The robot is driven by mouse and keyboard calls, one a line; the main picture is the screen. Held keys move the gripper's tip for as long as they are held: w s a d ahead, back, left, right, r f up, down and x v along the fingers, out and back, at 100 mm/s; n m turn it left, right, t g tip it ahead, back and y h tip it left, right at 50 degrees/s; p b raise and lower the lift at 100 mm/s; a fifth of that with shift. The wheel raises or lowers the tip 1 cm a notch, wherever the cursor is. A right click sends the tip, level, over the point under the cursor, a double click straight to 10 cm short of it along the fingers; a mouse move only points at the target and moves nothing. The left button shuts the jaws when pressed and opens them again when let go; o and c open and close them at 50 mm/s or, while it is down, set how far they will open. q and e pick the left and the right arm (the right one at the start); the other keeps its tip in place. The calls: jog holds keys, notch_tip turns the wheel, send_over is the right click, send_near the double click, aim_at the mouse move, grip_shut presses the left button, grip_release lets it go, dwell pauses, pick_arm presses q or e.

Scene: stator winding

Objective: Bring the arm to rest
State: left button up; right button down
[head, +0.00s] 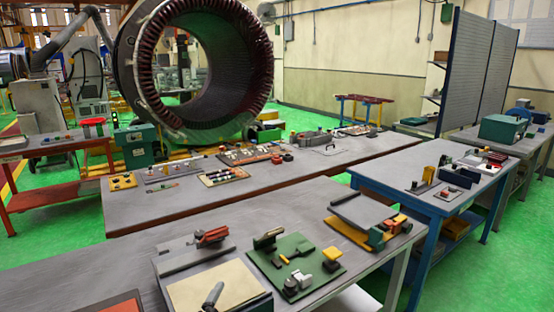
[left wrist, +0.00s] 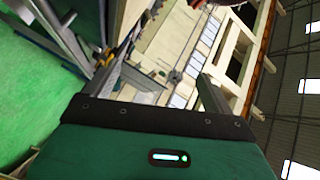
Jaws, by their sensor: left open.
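My left gripper (left wrist: 140,72) shows in the left wrist view, with its green body at the bottom and two grey fingers reaching up. The fingers are wide apart and nothing is between them. That view is tilted, with green floor at the left and the hall's wall and ceiling at the right. Neither arm shows in the head view, so my right gripper is out of sight. The large stator ring (head: 128,62) with dark red windings stands behind the benches in the head view.
A near grey bench (head: 125,262) holds a green fixture board (head: 318,262) and several tools. A long bench (head: 135,208) lies behind it, with small parts. A blue-framed table (head: 395,181) stands at the right. Green floor (head: 478,255) is open at the right.

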pick_arm(q)
jog(key=s+a+f+n+g+y, duration=0.2)
jog(key=s+a+f+n+g, duration=0.2)
jog(key=s+f, duration=0.3)
jog(key=s+a+f+n+g+y, duration=0.1)
jog(key=s+a+f+n+g, duration=0.3)
jog(key=s, duration=0.4)
jog(key=s+a+f+n+g, duration=0.2)
jog(key=s+g, duration=0.1)
jog(key=s, duration=0.5)
jog(key=s+a+f+n+g, duration=0.2)
jog(key=s+f+n, duration=0.1)
jog(key=s, duration=0.5)
notch_tip(320, 180, down, 36)
jog(key=s+g+b, duration=0.1)
jog(key=g+b, duration=0.1)
jog(key=b, duration=0.2)
jog(key=s+a+f+b, duration=0.2)
jog(key=s+a+f, duration=0.1)
jog(key=s+f, duration=1.6)
notch_tip(320, 180, down, 2)
jog(key=shift+f+m+g, duration=0.1)
jog(key=shift+m+g, duration=0.2)
jog(key=shift+g, duration=0.1)
